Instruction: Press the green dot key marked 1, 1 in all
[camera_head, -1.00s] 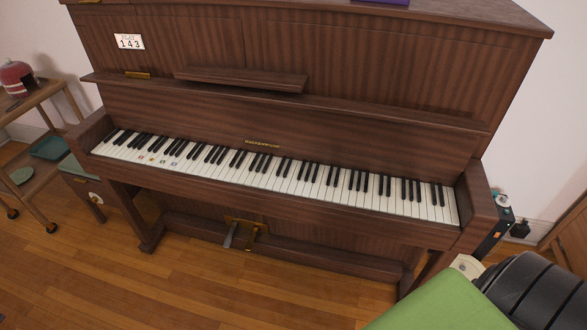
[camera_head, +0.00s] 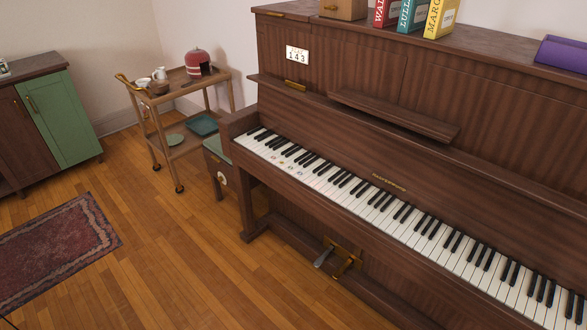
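An upright brown piano stands across the right half of the view, its keyboard (camera_head: 418,236) running from the middle down to the lower right. Several small coloured dot marks (camera_head: 288,166) sit on white keys near the left end of the keyboard. They are too small to read the numbers or to tell surely which is green. Neither of my grippers is in view.
A wooden trolley (camera_head: 207,84) with a red pot (camera_head: 199,62) stands left of the piano. A green-doored cabinet (camera_head: 64,117) and a dark red rug (camera_head: 58,247) are at the left. Books (camera_head: 413,16) stand on the piano. The wooden floor in front is clear.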

